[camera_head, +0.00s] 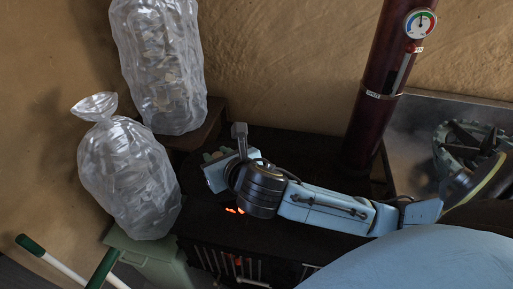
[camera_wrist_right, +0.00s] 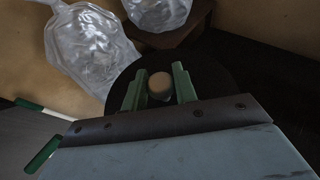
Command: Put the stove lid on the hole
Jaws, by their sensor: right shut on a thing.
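My right arm reaches in from the right over the black stove (camera_head: 290,145) in the head view. Its gripper (camera_head: 217,156) is above the stove top, near the left side. In the right wrist view, the green fingers of this gripper (camera_wrist_right: 160,90) are shut on the pale round knob (camera_wrist_right: 160,84) of the dark round stove lid (camera_wrist_right: 208,75). The lid is hard to make out in the head view, dark against the stove and partly behind my wrist. Orange glow (camera_head: 235,210) shows just below my wrist; the hole's outline is hidden. My left gripper is out of view.
A dark red stovepipe (camera_head: 382,90) with a gauge rises behind my forearm. White poles with green ends (camera_head: 70,270) are at lower left.

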